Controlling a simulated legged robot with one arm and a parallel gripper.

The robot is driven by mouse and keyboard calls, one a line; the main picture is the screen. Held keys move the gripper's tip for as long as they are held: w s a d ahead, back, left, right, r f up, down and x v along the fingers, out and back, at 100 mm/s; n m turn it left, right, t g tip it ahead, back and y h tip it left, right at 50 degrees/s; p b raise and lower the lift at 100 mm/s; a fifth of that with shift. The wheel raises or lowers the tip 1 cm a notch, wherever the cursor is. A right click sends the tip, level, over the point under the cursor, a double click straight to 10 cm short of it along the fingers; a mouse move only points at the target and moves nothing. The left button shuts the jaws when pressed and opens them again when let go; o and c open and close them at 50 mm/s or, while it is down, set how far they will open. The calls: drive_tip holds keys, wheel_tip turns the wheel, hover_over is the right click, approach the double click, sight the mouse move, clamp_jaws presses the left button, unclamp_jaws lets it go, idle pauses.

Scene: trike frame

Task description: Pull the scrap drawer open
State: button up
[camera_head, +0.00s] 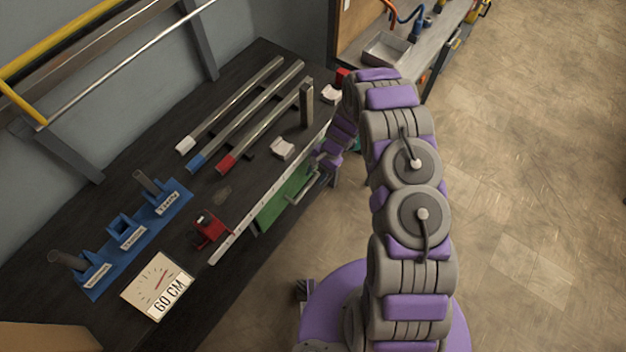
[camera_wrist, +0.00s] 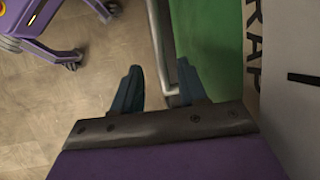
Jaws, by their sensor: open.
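The scrap drawer has a green front (camera_head: 283,201) below the bench's front edge, with a metal bar handle (camera_head: 304,189). In the wrist view the green front (camera_wrist: 218,45) fills the upper right, and the handle (camera_wrist: 158,45) runs down from the top to a bent end. A pale label beside it reads "RAP", partly cut off. My gripper (camera_wrist: 158,88) is open, its teal fingers on either side of the handle's lower end. The right finger is close to the handle; I cannot tell whether it touches. In the head view my arm mostly hides the gripper.
The dark bench (camera_head: 225,105) holds several metal tubes, a blue rack (camera_head: 130,238), a red block (camera_head: 208,230) and a "60 CM" gauge card (camera_head: 158,285). A metal tray (camera_head: 387,49) sits on another bench at the back. The floor (camera_head: 530,180) to the right is clear.

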sight(311, 182)
drive_tip(key=shift+x, duration=1.6)
drive_tip(key=shift+a, duration=0.1)
clamp_jaws()
